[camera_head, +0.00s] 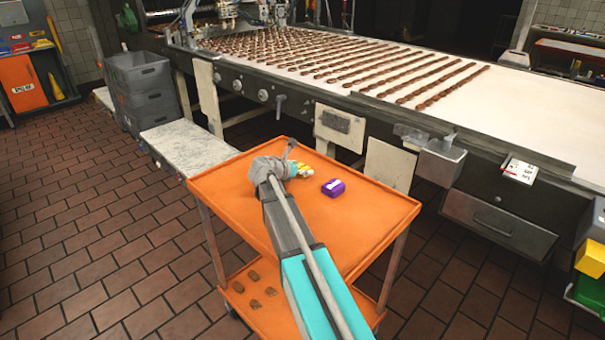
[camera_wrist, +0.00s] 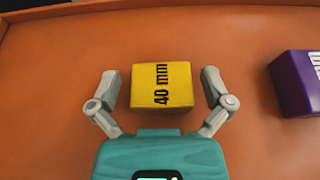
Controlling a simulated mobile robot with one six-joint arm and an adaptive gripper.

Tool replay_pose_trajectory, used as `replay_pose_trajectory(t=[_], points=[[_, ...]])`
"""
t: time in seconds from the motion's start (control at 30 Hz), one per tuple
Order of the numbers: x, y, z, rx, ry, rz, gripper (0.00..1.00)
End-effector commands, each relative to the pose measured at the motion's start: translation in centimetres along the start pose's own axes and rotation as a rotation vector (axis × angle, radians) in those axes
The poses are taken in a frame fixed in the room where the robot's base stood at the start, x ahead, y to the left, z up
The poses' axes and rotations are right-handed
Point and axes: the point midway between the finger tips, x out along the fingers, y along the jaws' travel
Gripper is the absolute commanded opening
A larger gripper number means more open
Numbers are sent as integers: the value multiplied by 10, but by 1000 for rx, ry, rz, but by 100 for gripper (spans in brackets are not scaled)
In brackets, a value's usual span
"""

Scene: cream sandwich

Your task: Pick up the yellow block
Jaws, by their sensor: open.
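The yellow block (camera_wrist: 161,88), marked "40 mm", sits on the orange cart top (camera_wrist: 60,70) in the wrist view. My gripper (camera_wrist: 160,82) is open, with one finger on the left side of the block and one on the right. A narrow gap shows between each finger and the block. In the head view my arm hides most of the block; a small yellow patch (camera_head: 303,172) shows beside the gripper (camera_head: 299,171).
A purple block (camera_wrist: 300,82) stands to the right on the cart, also seen in the head view (camera_head: 334,188). The cart's raised rim (camera_wrist: 90,6) runs behind. A conveyor (camera_head: 480,115) with rows of brown pieces stands beyond. Grey crates (camera_head: 140,90) are stacked at left.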

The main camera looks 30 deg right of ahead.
Motion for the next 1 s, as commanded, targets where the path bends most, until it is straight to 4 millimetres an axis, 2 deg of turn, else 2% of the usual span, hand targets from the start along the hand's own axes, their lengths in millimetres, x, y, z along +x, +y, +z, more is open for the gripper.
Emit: replay_pose_trajectory(t=[0.57, 0.9, 0.97, 1.0], points=[[0, 0, 0, -1, 0, 1, 98], [0, 0, 0, -1, 0, 1, 35], [0, 0, 0, -1, 0, 1, 24], [0, 0, 0, -1, 0, 1, 22]])
